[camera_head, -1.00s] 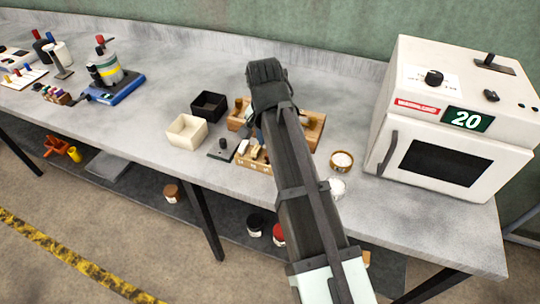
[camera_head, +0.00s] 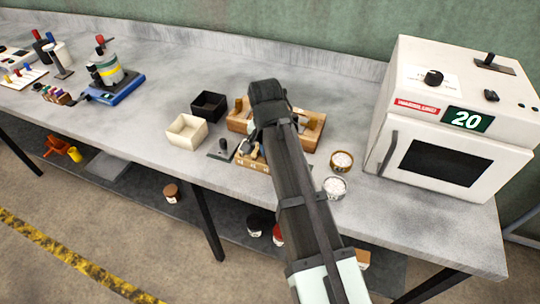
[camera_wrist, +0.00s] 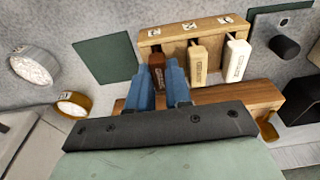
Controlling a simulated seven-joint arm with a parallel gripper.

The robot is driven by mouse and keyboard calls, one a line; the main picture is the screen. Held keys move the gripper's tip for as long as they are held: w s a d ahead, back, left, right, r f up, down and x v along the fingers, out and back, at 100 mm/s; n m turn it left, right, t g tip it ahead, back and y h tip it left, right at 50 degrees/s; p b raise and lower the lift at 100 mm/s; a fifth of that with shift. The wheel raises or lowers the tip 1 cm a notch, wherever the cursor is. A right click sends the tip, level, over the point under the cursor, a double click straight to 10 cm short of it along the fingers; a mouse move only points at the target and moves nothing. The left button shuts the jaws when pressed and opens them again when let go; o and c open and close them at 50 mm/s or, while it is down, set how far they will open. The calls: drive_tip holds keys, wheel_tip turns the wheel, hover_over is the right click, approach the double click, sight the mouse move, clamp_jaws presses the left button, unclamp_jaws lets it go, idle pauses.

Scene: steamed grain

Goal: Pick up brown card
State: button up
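The brown card (camera_wrist: 156,59) stands in the left slot of a light wooden rack (camera_wrist: 190,32) in the wrist view, with a beige card (camera_wrist: 198,63) and a white card (camera_wrist: 236,61) to its right. My gripper (camera_wrist: 159,68) has two blue fingers, apart, with the tips at either side of the brown card's near end. Whether they touch it cannot be told. In the head view the rack (camera_head: 246,162) is partly covered by my arm, and the brown card is hidden.
A brown wooden block (camera_head: 238,121) lies beside the rack. Cream (camera_head: 186,132) and black (camera_head: 209,105) boxes stand left. Dark green squares (camera_wrist: 104,57) flank the rack.

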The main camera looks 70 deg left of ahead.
clamp_jaws()
drive_tip(key=shift+r, duration=0.15)
